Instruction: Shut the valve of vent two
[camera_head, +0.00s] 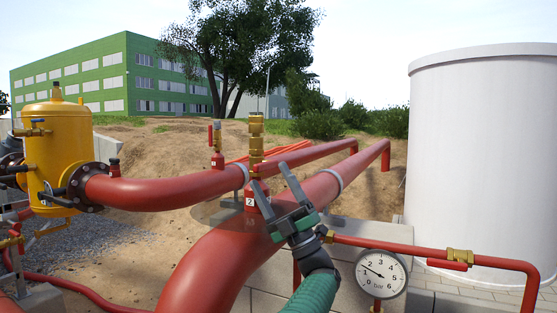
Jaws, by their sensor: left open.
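Vent two (256,145) is a brass fitting standing upright on the large red pipe, above a red block marked with a "2" label (250,201). A small red part shows at its lower left; I cannot tell clearly how its valve lever is turned. My left gripper (273,182) is open, with its two dark fingers pointing up beside the base of vent two, just right of the label. Its fingers seem to hold nothing; whether they touch the vent is not clear. My right gripper is not in view.
Another vent with an upright red lever (211,136) stands on the farther red pipe (170,192). A pressure gauge (381,274) and a thin red pipe (400,247) lie to the right. A yellow vessel (60,150) stands left, a white tank (480,160) right.

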